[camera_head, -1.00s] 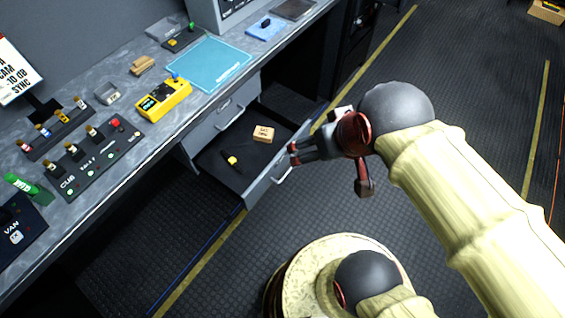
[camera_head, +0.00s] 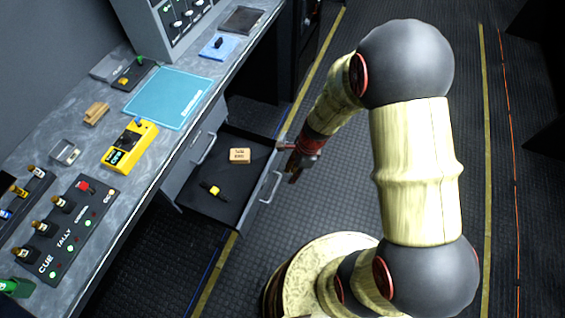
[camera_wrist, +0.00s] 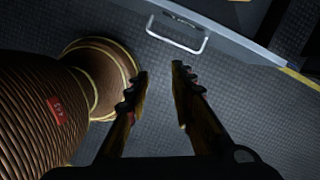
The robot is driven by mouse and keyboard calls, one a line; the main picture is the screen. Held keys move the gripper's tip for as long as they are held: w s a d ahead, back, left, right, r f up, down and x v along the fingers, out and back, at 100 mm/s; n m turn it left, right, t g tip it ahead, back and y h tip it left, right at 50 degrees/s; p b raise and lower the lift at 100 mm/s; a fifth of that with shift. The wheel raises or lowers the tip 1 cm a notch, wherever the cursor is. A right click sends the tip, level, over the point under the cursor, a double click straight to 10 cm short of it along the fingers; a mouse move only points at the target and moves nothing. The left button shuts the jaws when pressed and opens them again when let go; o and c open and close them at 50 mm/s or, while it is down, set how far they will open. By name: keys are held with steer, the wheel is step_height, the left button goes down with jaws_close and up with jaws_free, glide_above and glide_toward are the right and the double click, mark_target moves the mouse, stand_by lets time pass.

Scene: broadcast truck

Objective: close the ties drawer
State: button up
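The open drawer (camera_head: 248,203) sticks out from under the counter in the head view, with a silver bar handle on its front. A tan block (camera_head: 239,156) and a small black and yellow item (camera_head: 212,190) lie inside. In the wrist view the handle (camera_wrist: 177,34) on the grey drawer front shows ahead of the fingertips. My gripper (camera_wrist: 159,75) has its two fingers apart with nothing between them. In the head view my gripper (camera_head: 293,165) is just outside the drawer front, near its far end. I cannot read any ties label on the drawer.
A closed drawer (camera_head: 208,125) with a handle is above the open one. The counter holds a yellow device (camera_head: 130,146), a blue mat (camera_head: 167,98) and a cue panel (camera_head: 74,232). My base stands close to the drawer. The floor to the right is clear.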

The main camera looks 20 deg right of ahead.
steer(key=w+m, duration=0.1)
steer(key=w, duration=0.1)
steer(key=w+m+t, duration=0.1)
steer(key=shift+d+r+m, duration=0.3)
steer(key=shift+d, duration=0.1)
steer(key=shift+c, duration=0.7)
steer(key=shift+w+d+m, duration=0.15)
steer(key=shift+m, duration=0.4)
steer(key=shift+w+d+m, duration=0.15)
steer(key=shift+m, duration=0.4)
steer(key=shift+c, duration=1.8)
steer(key=b+x, duration=0.5)
steer(key=x, duration=0.4)
steer(key=shift+w+f, duration=0.15)
steer(key=shift+f, duration=0.2)
jaws_close()
steer(key=shift+w+a+f+b, duration=0.15)
steer(key=shift+w+a+b, duration=0.25)
steer(key=shift+w+a, duration=0.9)
steer(key=shift+a, duration=0.3)
